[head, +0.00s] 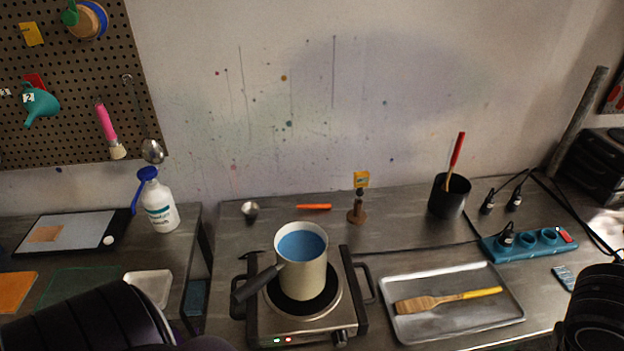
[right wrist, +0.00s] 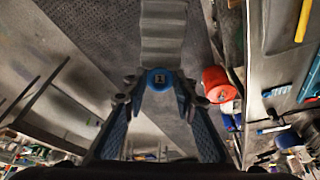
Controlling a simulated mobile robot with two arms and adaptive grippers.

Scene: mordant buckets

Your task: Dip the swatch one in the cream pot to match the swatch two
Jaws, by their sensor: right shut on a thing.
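The cream pot (head: 302,279) stands upright on a hot plate in the head view, with blue liquid (head: 301,245) inside and its dark handle pointing lower left. A pale orange patch (head: 45,233) lies on a light panel at the left. A brighter orange sheet (head: 15,290) lies at the lower left edge. I cannot tell which swatch either is. My right gripper (right wrist: 158,82) shows only in the right wrist view, shut on a small round blue thing (right wrist: 158,77) at its fingertips. What that belongs to is unclear. My left gripper is out of view.
The hot plate (head: 344,325) has lit indicators. A metal tray (head: 480,281) holds a wooden brush (head: 430,302). A black cup (head: 449,197), teal power strip (head: 500,250) and white bottle (head: 160,208) stand around. A gap separates the two tables. The right wrist view shows a red cylinder (right wrist: 217,84).

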